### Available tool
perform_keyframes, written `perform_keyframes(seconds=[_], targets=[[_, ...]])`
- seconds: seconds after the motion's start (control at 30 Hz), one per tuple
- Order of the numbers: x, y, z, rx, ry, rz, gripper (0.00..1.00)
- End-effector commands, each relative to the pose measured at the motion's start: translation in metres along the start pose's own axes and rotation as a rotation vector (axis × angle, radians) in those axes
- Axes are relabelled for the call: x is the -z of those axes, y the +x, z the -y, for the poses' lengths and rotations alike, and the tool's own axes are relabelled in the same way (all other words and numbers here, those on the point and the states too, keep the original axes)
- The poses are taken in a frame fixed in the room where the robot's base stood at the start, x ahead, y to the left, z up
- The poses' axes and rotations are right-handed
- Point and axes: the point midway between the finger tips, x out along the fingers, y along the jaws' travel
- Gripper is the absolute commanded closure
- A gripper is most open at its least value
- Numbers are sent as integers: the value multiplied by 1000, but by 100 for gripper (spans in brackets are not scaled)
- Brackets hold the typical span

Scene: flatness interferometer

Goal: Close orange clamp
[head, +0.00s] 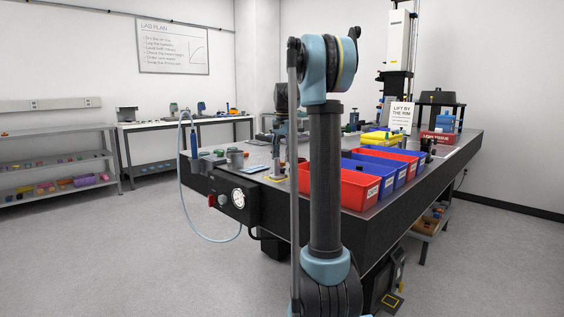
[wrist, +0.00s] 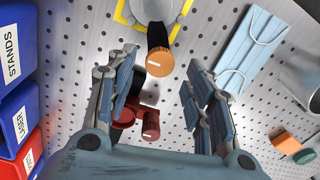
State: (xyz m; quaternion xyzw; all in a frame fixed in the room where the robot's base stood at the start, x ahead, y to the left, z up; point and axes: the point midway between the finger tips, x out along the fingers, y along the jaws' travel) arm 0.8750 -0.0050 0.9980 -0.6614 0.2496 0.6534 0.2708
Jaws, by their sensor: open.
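In the wrist view, a dark round post with an orange end face and a short white line (wrist: 159,62), which looks like the orange clamp, stands at the upper middle. Its far end meets a grey round part with a yellow border. My gripper (wrist: 162,66) is open, and the orange end appears between its two fingertips, with a visible gap on each side. I cannot tell its depth relative to the fingertips. Red knobs (wrist: 150,124) show lower, between the fingers. In the head view my arm hides much of the work spot, and I cannot make out the clamp.
Blue and red labelled bins (wrist: 12,95) line the left of the wrist view. A light blue folded item (wrist: 250,48), a grey cylinder (wrist: 302,75) and an orange piece (wrist: 285,143) lie right. The perforated table top (wrist: 75,60) has bare areas between them.

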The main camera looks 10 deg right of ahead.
Motion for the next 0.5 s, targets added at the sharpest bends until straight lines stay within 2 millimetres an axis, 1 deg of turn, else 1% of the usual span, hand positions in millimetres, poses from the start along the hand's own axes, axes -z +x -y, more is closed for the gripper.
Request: perform_keyframes(seconds=[0.1, 0.3, 0.4, 0.5], targets=[[0, -23, 0, 0, 0, 0, 52], [1, -59, 1, 0, 0, 0, 52], [1, -74, 1, 0, 0, 0, 52], [1, -85, 1, 0, 0, 0, 52]])
